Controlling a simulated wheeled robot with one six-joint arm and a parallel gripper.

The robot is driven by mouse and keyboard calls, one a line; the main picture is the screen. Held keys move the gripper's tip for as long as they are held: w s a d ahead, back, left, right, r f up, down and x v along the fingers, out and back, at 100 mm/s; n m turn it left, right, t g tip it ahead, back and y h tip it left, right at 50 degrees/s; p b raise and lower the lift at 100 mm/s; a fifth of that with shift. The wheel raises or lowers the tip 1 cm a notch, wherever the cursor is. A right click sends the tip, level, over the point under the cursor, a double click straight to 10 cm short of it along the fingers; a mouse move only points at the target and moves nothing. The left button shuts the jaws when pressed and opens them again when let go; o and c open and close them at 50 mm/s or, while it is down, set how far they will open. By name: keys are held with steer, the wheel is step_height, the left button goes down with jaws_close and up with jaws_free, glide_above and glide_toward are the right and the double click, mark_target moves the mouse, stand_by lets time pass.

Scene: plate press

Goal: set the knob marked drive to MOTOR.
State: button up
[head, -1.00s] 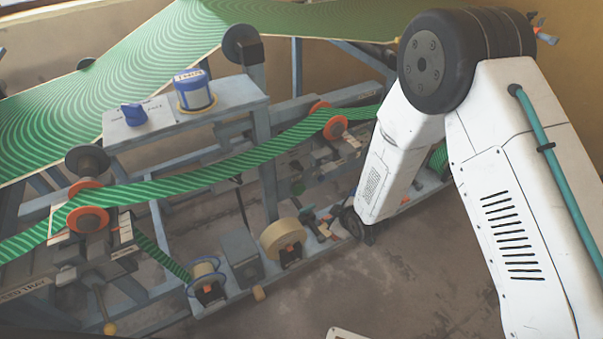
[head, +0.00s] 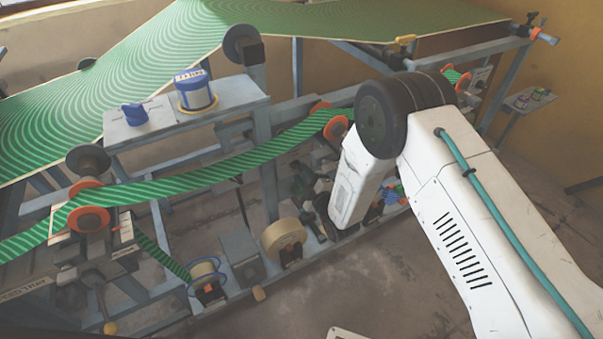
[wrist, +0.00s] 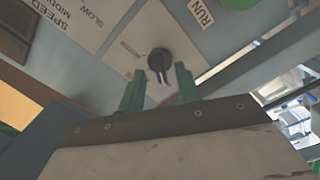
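In the head view my arm hides the gripper and this knob.
In the head view a blue knob (head: 134,114) and a blue drum (head: 195,92) stand on a shelf. A green striped band (head: 190,182) runs across the machine. Floor in front is clear.

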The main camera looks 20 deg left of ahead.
steer(key=shift+w+a, duration=0.5)
steer(key=shift+a, duration=0.05)
jaws_close()
